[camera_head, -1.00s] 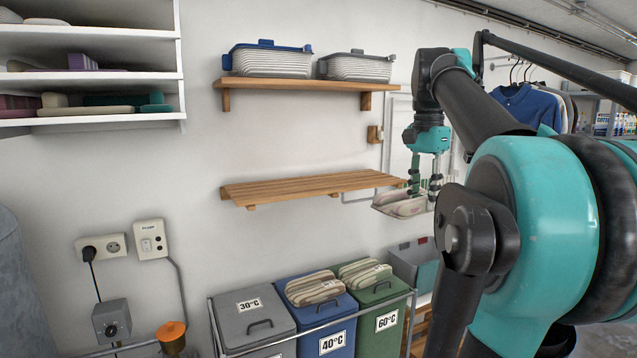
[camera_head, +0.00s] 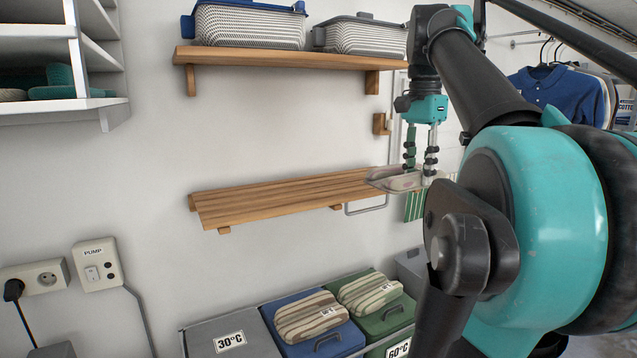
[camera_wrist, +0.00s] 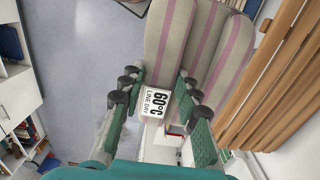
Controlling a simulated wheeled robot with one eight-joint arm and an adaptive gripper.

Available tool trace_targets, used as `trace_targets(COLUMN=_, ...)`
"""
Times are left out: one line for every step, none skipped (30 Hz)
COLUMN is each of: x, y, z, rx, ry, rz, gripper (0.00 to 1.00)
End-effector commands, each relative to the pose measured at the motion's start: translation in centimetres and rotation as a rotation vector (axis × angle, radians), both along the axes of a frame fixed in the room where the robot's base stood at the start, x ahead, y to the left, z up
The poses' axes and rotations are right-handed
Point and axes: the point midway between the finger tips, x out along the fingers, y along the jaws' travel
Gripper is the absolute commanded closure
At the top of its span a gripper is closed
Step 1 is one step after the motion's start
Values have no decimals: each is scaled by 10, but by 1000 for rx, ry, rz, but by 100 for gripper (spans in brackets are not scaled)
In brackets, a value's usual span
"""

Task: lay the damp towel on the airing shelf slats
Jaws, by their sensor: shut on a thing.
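A folded beige towel with pink stripes (camera_wrist: 207,40) is held by my gripper (camera_wrist: 160,90); a "60°C LINE DRY" tag (camera_wrist: 154,102) shows on it. In the head view the towel (camera_head: 398,181) hangs roughly level below my gripper (camera_head: 420,170), at the right end of the slatted wooden airing shelf (camera_head: 285,196). From this angle I cannot tell whether towel and shelf touch. In the wrist view the slats (camera_wrist: 275,85) run along the right, beside the towel. The shelf's visible top is bare.
A higher wooden shelf (camera_head: 280,59) carries two baskets (camera_head: 250,27). Below stand a grey 30°C bin (camera_head: 228,338), a blue bin (camera_head: 345,342) and a green bin (camera_head: 392,322), with folded striped towels (camera_head: 312,316) on the coloured lids. A bent rail (camera_head: 366,210) shows near the shelf's right end.

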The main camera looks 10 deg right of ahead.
Motion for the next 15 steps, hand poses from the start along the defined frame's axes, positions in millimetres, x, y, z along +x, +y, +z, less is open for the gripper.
trace_targets(x=3, y=1, z=0, rx=0, ry=0, rz=1, gripper=100)
trace_targets(x=7, y=2, z=0, rx=0, ry=0, rz=2, gripper=100)
trace_targets(x=13, y=5, z=0, rx=0, ry=0, rz=3, gripper=100)
trace_targets(x=18, y=7, z=0, rx=0, ry=0, rz=5, gripper=100)
trace_targets(x=24, y=10, z=0, rx=0, ry=0, rz=5, gripper=100)
trace_targets(x=33, y=14, z=0, rx=0, ry=0, rz=5, gripper=100)
trace_targets(x=40, y=16, z=0, rx=0, ry=0, rz=6, gripper=100)
trace_targets(x=47, y=19, z=0, rx=0, ry=0, rz=5, gripper=100)
trace_targets(x=56, y=23, z=0, rx=0, ry=0, rz=6, gripper=100)
trace_targets(x=63, y=26, z=0, rx=0, ry=0, rz=5, gripper=100)
trace_targets(x=69, y=29, z=0, rx=0, ry=0, rz=4, gripper=100)
trace_targets(x=79, y=33, z=0, rx=0, ry=0, rz=6, gripper=100)
trace_targets(x=85, y=36, z=0, rx=0, ry=0, rz=5, gripper=100)
trace_targets(x=92, y=38, z=0, rx=0, ry=0, rz=4, gripper=100)
trace_targets(x=101, y=42, z=0, rx=0, ry=0, rz=5, gripper=100)
